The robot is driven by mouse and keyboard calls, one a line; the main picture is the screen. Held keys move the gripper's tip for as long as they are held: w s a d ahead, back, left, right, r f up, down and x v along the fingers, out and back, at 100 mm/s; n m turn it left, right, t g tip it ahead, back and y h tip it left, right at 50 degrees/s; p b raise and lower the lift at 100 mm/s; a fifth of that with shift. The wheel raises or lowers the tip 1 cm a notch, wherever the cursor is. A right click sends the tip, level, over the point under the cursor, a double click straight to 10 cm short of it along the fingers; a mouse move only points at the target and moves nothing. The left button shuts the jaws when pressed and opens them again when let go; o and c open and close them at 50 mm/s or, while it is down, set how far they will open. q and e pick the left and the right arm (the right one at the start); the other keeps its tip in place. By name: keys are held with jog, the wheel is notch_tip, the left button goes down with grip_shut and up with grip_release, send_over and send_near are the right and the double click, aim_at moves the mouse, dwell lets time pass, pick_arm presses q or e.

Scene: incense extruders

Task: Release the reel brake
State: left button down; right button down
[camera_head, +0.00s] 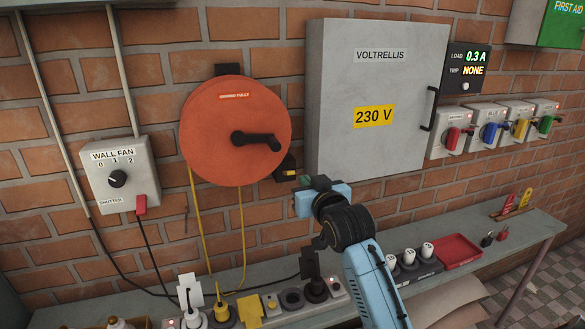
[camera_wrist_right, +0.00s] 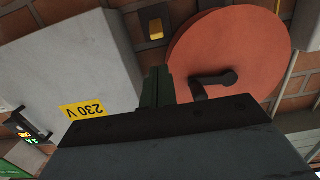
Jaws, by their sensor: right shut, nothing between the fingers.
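The cable reel (camera_head: 220,150) is a large orange disc on the brick wall, with a black crank (camera_head: 258,139) on its face. A small black block with a yellow part (camera_head: 286,170), seemingly the reel brake, sits at the reel's lower right edge. My right gripper (camera_head: 304,182) is just right of and below that block in the head view. In the wrist view, which is upside down, the shut, empty fingers (camera_wrist_right: 157,85) point toward the wall, with the yellow part (camera_wrist_right: 155,29) beyond them and the reel (camera_wrist_right: 235,50) beside. No contact is visible. My left gripper is out of view.
A grey 230 V cabinet (camera_head: 370,140) stands right of the reel. A wall fan switch box (camera_head: 120,178) is at left. Yellow cables (camera_head: 243,240) hang from the reel to a socket strip on the bench. A red tray (camera_head: 458,250) lies at right.

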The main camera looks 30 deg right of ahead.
aim_at(288, 173)
jog(key=x, duration=1)
jog(key=shift+p, duration=0.45)
jog(key=shift+s+a+f+t+b, duration=0.15)
jog(key=shift+f+t+b, duration=0.2)
jog(key=shift+b, duration=0.45)
